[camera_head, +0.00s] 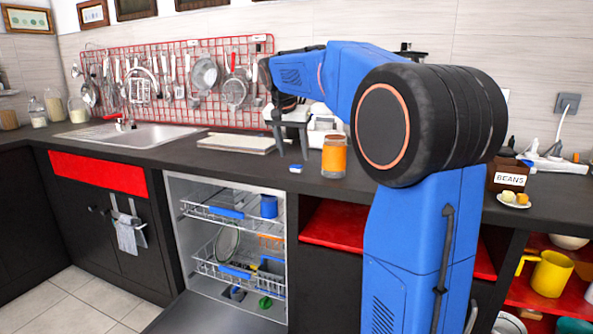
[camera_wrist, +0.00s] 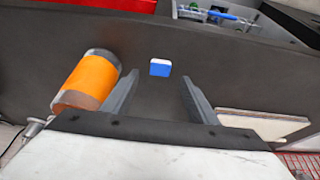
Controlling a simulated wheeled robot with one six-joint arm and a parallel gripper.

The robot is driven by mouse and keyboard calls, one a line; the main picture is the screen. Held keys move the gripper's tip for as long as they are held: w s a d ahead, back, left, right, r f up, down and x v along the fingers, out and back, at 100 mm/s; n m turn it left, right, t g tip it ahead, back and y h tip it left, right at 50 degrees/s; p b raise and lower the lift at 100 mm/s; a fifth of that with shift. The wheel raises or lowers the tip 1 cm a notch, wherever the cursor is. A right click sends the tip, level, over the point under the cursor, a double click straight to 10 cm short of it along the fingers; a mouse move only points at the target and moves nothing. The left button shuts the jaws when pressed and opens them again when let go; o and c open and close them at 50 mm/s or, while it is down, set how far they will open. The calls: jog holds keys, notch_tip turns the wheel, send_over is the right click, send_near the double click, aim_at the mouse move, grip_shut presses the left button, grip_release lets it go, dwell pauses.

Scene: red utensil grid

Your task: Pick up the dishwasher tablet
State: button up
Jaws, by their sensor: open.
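The dishwasher tablet (camera_head: 296,169) is a small blue and white block on the dark countertop, near its front edge. In the wrist view the tablet (camera_wrist: 160,67) lies beyond the fingertips, roughly centred between them, with its blue side and white top showing. My gripper (camera_head: 293,138) is above the counter, just behind and above the tablet in the head view. In the wrist view my gripper (camera_wrist: 155,85) has its two grey fingers wide apart with nothing between them. No contact with the tablet shows.
A jar with an orange label (camera_head: 334,157) stands close to the right of the tablet; the wrist view shows the jar (camera_wrist: 88,78) beside the left finger. A pale board (camera_head: 238,142) lies to the left. Below, the dishwasher (camera_head: 178,235) is open with its racks visible.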

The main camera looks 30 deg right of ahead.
aim_at(296, 166)
jog(key=shift+x, duration=2.65)
jog(key=c, duration=1.1)
